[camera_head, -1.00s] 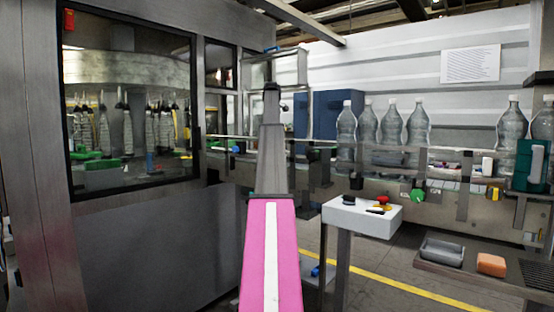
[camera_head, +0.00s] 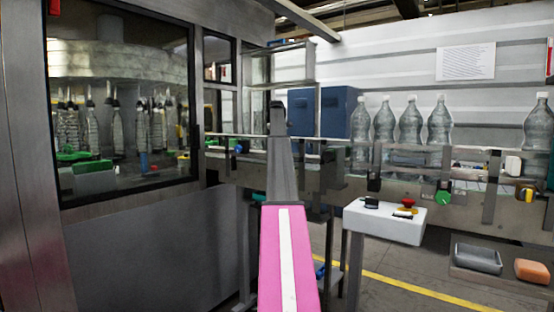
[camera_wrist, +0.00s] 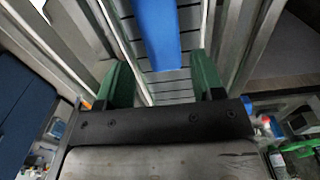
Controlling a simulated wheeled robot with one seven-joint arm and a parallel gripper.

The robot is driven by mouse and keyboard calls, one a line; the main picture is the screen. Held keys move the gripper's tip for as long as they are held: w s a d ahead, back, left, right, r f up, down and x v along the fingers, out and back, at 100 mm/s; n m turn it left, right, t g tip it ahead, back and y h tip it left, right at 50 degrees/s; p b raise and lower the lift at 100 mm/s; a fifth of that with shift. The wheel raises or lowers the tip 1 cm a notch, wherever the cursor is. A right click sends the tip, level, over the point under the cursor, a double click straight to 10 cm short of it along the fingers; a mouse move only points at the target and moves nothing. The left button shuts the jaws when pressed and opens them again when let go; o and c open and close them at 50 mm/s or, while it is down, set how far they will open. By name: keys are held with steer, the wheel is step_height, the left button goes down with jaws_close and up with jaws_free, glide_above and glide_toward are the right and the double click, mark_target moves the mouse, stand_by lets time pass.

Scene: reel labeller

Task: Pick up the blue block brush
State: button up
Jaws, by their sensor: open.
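In the wrist view a long blue block (camera_wrist: 158,34) lies over a grey slatted surface (camera_wrist: 172,88), straight ahead of my gripper (camera_wrist: 162,72). It looks like the blue block brush, but its bristles and far end are not visible. My gripper's two green fingers stand wide apart, one to each side below the block's near end. Nothing is held between them. Whether the block reaches in between the fingertips I cannot tell. In the head view my own pink and grey arm runs forward to the conveyor (camera_head: 330,180) and hides the gripper.
A glazed machine housing (camera_head: 120,110) stands at the left. Clear bottles (camera_head: 410,128) stand along the conveyor at the right. A white control box (camera_head: 385,222) with a red button stands in front of it. A grey tray (camera_head: 478,258) and an orange block (camera_head: 532,270) lie lower right.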

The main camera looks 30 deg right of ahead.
step_height(320, 180, down, 7)
steer(key=shift+r, duration=0.15)
steer(key=c, duration=0.8)
